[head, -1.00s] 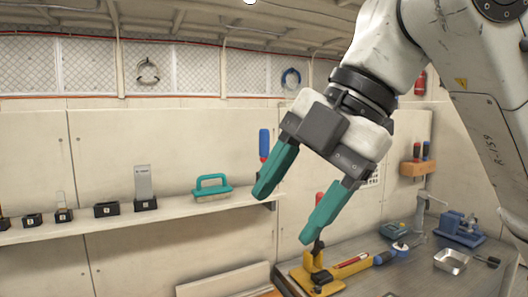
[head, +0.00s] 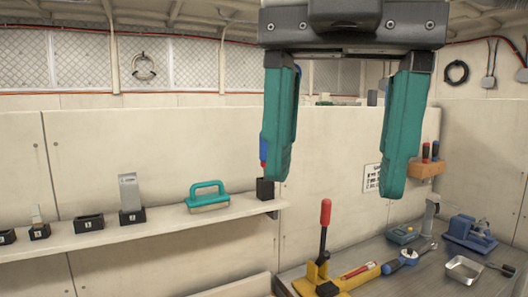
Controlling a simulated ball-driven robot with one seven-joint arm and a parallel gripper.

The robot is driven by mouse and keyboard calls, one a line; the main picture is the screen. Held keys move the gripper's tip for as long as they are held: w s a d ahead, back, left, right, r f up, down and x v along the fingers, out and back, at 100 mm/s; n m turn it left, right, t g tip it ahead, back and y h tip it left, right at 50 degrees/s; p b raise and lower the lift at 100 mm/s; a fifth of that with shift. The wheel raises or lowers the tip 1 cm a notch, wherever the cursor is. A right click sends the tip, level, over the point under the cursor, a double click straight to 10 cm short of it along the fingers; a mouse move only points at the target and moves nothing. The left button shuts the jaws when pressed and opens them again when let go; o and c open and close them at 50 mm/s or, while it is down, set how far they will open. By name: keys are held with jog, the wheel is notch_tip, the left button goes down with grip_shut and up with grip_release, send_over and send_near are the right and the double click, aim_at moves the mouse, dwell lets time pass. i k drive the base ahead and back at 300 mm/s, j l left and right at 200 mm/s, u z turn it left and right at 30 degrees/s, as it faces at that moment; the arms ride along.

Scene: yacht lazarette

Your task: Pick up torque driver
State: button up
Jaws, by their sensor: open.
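A blue-handled driver with a red collar (head: 264,150), which looks like the torque driver, stands upright in a black holder (head: 265,189) at the right end of the wall shelf. Most of its handle is hidden behind the left finger of my gripper. My gripper (head: 335,187) is open and empty, with its two teal fingers pointing down in the upper middle of the head view. The driver is not between the fingers; it shows just past the left finger's outer edge.
The shelf (head: 170,222) also holds a teal-handled brush (head: 208,195) and several black numbered blocks. On the grey bench at right are a yellow tool with a red-handled lever (head: 325,225), a blue vise (head: 470,233) and a metal tray (head: 464,269). A wooden rack (head: 425,170) holds screwdrivers.

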aim_at(263, 146)
jog(key=i, duration=1.75)
